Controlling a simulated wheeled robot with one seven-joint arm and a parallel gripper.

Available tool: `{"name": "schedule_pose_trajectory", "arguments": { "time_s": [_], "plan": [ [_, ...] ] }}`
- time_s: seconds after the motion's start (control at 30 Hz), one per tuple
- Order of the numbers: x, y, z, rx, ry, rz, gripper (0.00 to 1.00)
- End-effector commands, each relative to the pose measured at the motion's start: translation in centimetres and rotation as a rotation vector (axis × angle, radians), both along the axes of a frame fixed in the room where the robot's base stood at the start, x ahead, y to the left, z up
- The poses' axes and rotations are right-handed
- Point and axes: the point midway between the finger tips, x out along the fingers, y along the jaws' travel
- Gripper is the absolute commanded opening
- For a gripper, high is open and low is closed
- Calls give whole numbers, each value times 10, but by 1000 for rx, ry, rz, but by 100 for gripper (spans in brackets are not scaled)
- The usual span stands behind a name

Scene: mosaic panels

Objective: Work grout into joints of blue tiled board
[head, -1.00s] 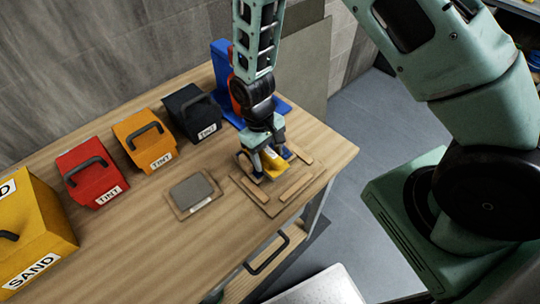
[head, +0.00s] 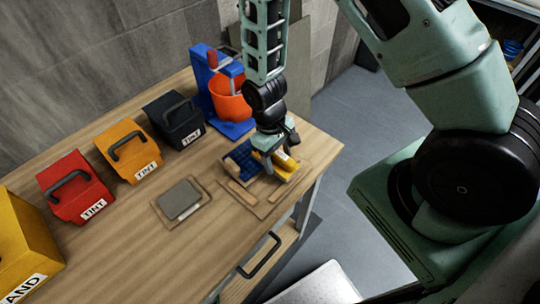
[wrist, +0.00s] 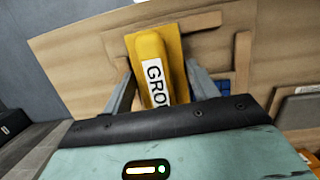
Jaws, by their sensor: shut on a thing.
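My gripper (head: 268,160) is shut on a yellow grout tool (head: 284,167), a flat block with a raised handle. In the wrist view the tool (wrist: 151,58) sits between the fingers, its label partly hidden and reading "GRO". The blue tiled board (head: 242,159) lies at the bench's right end, between wooden strips on a wooden base. The tool is over or against its right part; whether it touches the tiles I cannot tell. The gripper and tool hide much of the board. Only a sliver of blue shows in the wrist view.
Wooden strips (head: 241,192) edge the base. A grey slab on a small board (head: 179,199) lies to the left. Black, orange and red tint boxes (head: 76,186) and a yellow sand box stand behind. A blue stand with an orange bucket (head: 231,99) rises close behind my gripper.

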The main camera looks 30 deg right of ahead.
Motion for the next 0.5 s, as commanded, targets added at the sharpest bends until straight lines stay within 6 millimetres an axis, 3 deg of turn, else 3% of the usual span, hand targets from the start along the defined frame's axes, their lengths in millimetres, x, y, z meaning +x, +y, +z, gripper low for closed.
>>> {"name": "schedule_pose_trajectory", "arguments": {
  "time_s": [0.17, 0.5],
  "plan": [
    [1, -2, 0, 0, -1, -1, 40],
    [29, 7, 1, 0, -1, 0, 40]
  ]
}}
